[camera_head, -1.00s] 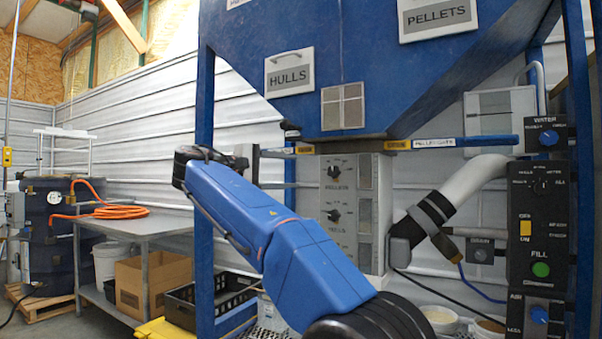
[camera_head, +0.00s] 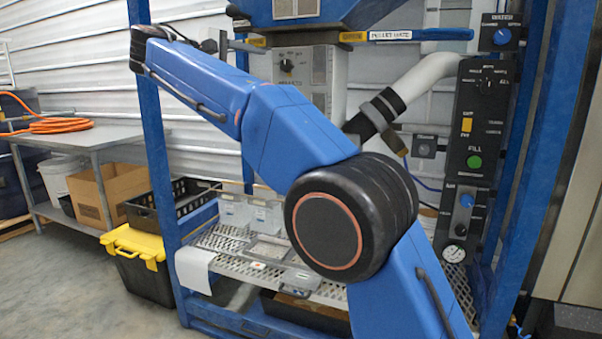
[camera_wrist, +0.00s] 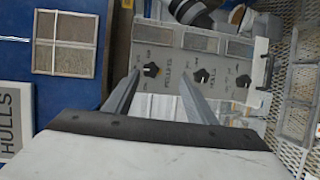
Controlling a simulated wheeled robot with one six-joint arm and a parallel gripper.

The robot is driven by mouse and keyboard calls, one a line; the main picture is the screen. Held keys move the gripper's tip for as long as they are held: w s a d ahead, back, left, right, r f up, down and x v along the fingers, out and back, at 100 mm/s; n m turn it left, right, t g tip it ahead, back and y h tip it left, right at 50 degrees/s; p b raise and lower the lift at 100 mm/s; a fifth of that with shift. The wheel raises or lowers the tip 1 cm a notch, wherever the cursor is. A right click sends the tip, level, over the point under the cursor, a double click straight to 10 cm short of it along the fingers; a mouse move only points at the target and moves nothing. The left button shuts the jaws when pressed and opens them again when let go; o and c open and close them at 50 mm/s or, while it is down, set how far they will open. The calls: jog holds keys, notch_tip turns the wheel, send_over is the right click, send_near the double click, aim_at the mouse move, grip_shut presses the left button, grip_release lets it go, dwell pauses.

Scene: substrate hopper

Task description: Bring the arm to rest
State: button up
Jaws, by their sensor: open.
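My blue arm (camera_head: 300,130) spans the middle of the head view, bent at a large black joint, its far end reaching up and left in front of the hopper frame. The gripper itself is hidden in that view. In the wrist view my gripper (camera_wrist: 162,82) shows two grey fingers spread apart with nothing between them. Beyond the fingers is a grey control box (camera_wrist: 210,65) with black knobs; the fingers appear apart from it.
The blue hopper frame (camera_head: 152,150) stands close by the arm. A mesh shelf (camera_head: 225,246) holds clear bins. A control panel (camera_head: 480,130) is at right. A metal table (camera_head: 90,138), a cardboard box (camera_head: 118,188) and a black-yellow tote (camera_head: 135,262) stand left. Floor at lower left is clear.

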jog(key=d+f+g+y, duration=0.1)
jog(key=d+f, duration=0.2)
jog(key=d, duration=0.6)
jog(key=d+f+g+y, duration=0.1)
jog(key=d+f, duration=0.2)
jog(key=d, duration=0.5)
jog(key=s+d+f+m+g+y, duration=0.1)
jog(key=s+d+f+g+y, duration=0.1)
jog(key=s+d+f, duration=0.55)
jog(key=s+d+f+m+g+y, duration=0.15)
jog(key=d+f, duration=0.25)
jog(key=d, duration=0.6)
jog(key=s+d+f+m+y, duration=0.2)
jog(key=s+f, duration=0.9)
jog(key=s+d+f+m+g+y, duration=0.1)
jog(key=s+d+f+m+y, duration=0.1)
jog(key=s+f, duration=0.9)
jog(key=s+d+f+m+g+y, duration=0.1)
jog(key=s+d+f+m+y, duration=0.1)
jog(key=s+f, duration=0.9)
jog(key=shift+d+m, duration=0.65)
jog(key=shift+d, duration=0.6)
